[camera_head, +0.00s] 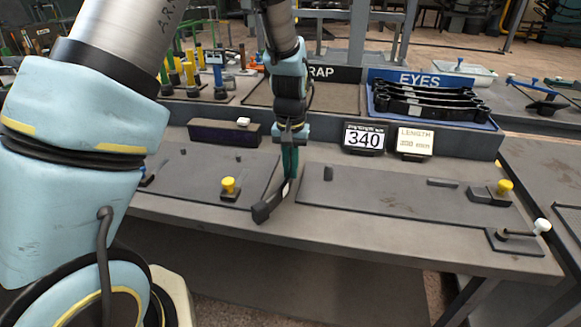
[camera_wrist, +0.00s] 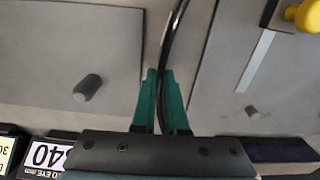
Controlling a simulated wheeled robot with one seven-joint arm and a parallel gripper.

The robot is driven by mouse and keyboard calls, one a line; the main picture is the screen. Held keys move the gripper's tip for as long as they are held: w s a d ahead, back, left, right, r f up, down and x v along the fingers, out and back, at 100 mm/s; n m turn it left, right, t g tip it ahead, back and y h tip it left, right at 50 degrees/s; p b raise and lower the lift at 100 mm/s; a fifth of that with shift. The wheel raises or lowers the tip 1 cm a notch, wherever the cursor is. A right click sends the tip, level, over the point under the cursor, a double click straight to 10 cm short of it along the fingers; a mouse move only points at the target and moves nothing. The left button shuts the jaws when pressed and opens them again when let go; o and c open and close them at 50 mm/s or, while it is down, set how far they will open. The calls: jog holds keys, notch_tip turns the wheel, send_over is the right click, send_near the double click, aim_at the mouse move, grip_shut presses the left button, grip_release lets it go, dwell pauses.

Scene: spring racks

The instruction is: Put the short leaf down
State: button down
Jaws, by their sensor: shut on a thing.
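The short leaf (camera_head: 273,204) is a dark, slightly curved strip with a thicker near end, in the head view. My gripper (camera_head: 289,174) points down with its green fingers shut on the leaf. The leaf lies over the gap between two dark plates on the bench. I cannot tell whether it touches the bench top. In the wrist view the leaf (camera_wrist: 174,38) runs from the top edge down between the fingertips (camera_wrist: 161,78). The fingers and gripper body hide part of it.
The left plate (camera_head: 195,188) carries a yellow knob (camera_head: 229,185); the right plate (camera_head: 390,208) has another yellow knob (camera_head: 505,186). Behind stand a 340 display (camera_head: 364,138), a LENGTH sign (camera_head: 414,142), a blue EYES tray (camera_head: 490,124) of black leaves and a dark block (camera_head: 222,133).

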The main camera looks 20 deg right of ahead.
jog(key=c, duration=0.9)
grip_release()
jog(key=shift+f, duration=0.15)
jog(key=shift+c, duration=0.2)
notch_tip(320, 180, up, 12)
jog(key=b, duration=0.2)
jog(key=shift+r, duration=0.2)
